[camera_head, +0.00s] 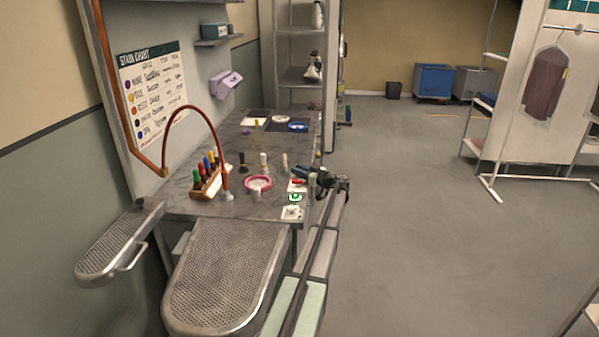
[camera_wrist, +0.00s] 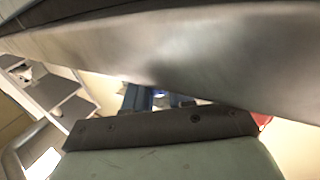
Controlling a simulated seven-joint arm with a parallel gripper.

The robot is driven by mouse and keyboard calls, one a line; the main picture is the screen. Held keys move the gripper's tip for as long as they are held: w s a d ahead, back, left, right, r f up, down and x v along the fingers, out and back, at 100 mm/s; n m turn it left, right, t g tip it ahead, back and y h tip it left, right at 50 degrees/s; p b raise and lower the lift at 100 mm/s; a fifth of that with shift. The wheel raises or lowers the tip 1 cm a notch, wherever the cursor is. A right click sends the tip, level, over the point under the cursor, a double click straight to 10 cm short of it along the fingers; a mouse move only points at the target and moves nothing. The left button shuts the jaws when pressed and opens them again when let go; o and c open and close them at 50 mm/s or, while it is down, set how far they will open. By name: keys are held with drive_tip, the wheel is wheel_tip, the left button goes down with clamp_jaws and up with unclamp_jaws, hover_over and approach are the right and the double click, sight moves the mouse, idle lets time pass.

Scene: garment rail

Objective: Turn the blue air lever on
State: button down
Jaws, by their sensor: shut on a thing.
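My gripper (camera_head: 305,173) is at the right edge of the grey worktop, with its fingers pointing left over the tabletop. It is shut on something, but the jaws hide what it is. I cannot make out the blue air lever clearly in either view. A small red part (camera_head: 297,182) on a white plate shows just below the fingers. In the wrist view, large grey and pale green surfaces fill most of the picture and the fingertips do not show clearly.
White plates with a green ring (camera_head: 295,198) and a pale knob (camera_head: 292,212) lie close by. The perforated board (camera_head: 222,275) is in front. Open floor lies right.

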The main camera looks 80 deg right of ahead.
drive_tip(key=c, duration=1)
unclamp_jaws()
drive_tip(key=shift+c, duration=0.2)
drive_tip(key=shift+s, duration=0.1)
drive_tip(key=v, duration=1.3)
drive_tip(key=shift+s+a, duration=0.25)
drive_tip(key=shift+o, duration=0.2)
